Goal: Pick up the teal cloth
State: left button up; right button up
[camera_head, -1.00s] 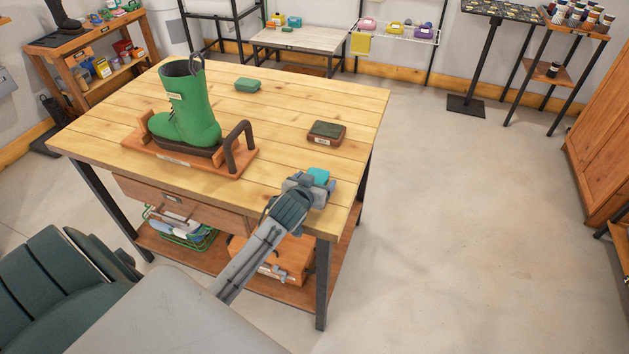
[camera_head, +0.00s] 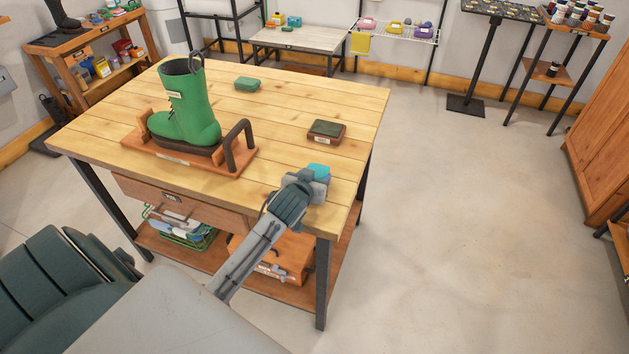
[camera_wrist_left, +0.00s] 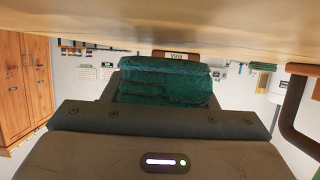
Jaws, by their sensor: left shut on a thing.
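The teal cloth (camera_head: 319,170) is at the near right corner of the wooden workbench (camera_head: 290,110). My left gripper (camera_head: 314,180) is shut on it, and only its far end shows past the gripper in the head view. In the left wrist view the cloth (camera_wrist_left: 165,82) looks like a thick folded dark teal bundle between the jaws, close to the bench top (camera_wrist_left: 160,22). I cannot tell whether it touches the wood. My right gripper is not in view.
A green boot (camera_head: 186,115) stands in a wooden holder with a dark handle (camera_head: 240,146) left of the gripper.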

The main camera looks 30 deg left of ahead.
pick_arm(q)
notch_tip(320, 180, up, 2)
jog(key=shift+r+b, duration=0.2)
jog(key=shift+b, duration=0.2)
jog(key=s+a, duration=0.1)
jog(key=s, duration=0.3)
jog(key=s+a+b, duration=0.1)
jog(key=s+a, duration=0.1)
jog(key=s, duration=0.3)
jog(key=s+a+r+b, duration=0.1)
jog(key=s, duration=0.4)
jog(key=shift+a, duration=0.2)
jog(key=shift+s+a+r, duration=0.15)
jog(key=shift+s+r, duration=0.05)
jog(key=shift+s, duration=0.45)
